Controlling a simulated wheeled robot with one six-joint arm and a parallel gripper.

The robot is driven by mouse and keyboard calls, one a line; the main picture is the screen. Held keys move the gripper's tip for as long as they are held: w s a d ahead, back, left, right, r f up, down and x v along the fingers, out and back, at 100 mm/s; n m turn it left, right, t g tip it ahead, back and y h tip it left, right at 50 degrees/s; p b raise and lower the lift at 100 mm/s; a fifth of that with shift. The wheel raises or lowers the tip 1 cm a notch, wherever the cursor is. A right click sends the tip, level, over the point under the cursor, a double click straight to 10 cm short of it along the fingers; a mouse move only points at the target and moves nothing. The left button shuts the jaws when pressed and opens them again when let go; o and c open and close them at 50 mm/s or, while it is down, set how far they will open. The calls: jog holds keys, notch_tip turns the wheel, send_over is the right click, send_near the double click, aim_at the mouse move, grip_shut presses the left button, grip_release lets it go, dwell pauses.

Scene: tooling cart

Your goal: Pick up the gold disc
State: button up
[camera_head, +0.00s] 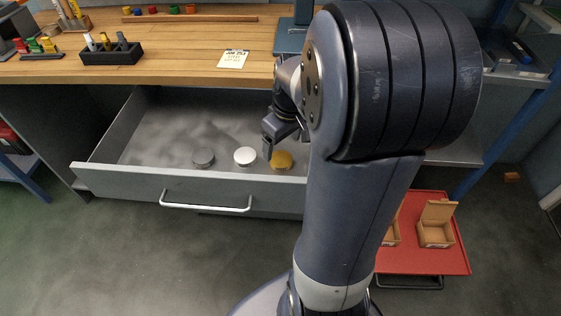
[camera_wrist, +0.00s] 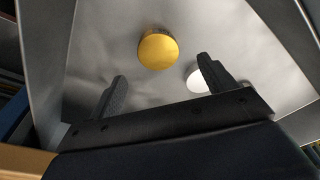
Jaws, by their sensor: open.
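My gripper (camera_wrist: 162,72) is open and empty. In the head view my gripper (camera_head: 268,148) is inside the drawer, just left of the gold disc and close to it. A white disc (camera_head: 245,156) lies left of the gold one; in the wrist view it (camera_wrist: 197,80) is partly hidden behind my right finger.
A red tray (camera_head: 435,255) with small boxes stands at the right.

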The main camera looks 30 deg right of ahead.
aim_at(281, 158)
jog(key=f, duration=0.3)
jog(key=f+b, duration=0.1)
jog(key=f, duration=0.1)
jog(key=shift+w+f, duration=0.25)
jog(key=shift+f, duration=0.05)
jog(key=shift+c, duration=0.2)
jog(key=shift+r, duration=0.1)
jog(key=c, duration=1.4)
